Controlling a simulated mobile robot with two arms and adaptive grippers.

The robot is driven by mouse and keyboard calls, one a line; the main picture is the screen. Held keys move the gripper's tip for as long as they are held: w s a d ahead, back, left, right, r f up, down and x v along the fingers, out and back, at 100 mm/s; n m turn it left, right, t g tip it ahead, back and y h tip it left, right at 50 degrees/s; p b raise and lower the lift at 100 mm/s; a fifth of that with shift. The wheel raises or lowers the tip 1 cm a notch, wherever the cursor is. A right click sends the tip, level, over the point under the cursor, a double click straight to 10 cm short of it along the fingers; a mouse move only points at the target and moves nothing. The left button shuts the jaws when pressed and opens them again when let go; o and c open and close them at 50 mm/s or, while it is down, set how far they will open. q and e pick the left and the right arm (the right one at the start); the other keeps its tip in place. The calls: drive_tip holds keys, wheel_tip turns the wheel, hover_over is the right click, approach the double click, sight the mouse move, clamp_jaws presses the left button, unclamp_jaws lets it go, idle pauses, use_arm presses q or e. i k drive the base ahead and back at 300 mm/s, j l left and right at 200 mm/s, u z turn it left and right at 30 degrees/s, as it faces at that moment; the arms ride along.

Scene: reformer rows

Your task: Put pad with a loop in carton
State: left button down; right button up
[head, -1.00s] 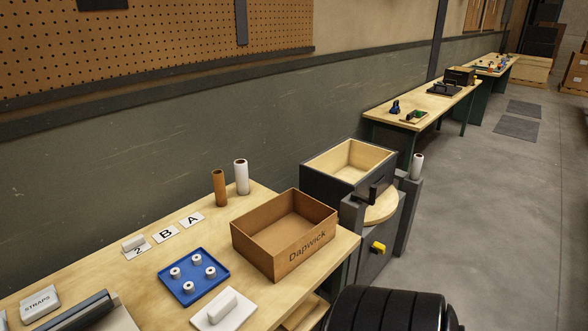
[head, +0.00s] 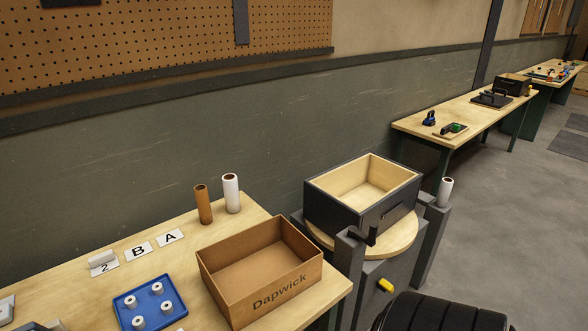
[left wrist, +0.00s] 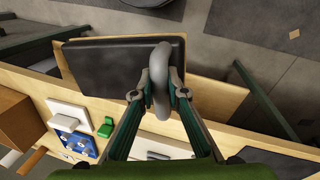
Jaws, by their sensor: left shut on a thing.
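The brown carton (head: 260,291) marked Dapwick stands upright on the near bench in the head view. It is open at the top and its visible inside is empty. In the left wrist view a dark flat pad (left wrist: 105,65) has a thick grey loop (left wrist: 162,62) standing up from it. My left gripper (left wrist: 160,94) is shut on the loop, with one finger on each side. A brown box side (left wrist: 15,122) at the left edge of the left wrist view looks like the carton. The head view does not show the pad or either gripper.
A dark box with a wooden inside (head: 360,196) stands on a round plate right of the carton. A blue tray (head: 128,300) with white rolls, lettered cards (head: 138,251), a brown tube (head: 203,205) and a white tube (head: 231,194) are on the bench.

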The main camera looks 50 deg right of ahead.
sight(252, 284)
drive_tip(key=k+l, duration=0.1)
drive_tip(key=l, duration=1.55)
drive_tip(key=k+l+z, duration=0.1)
drive_tip(key=l, duration=0.75)
drive_tip(key=k, duration=0.05)
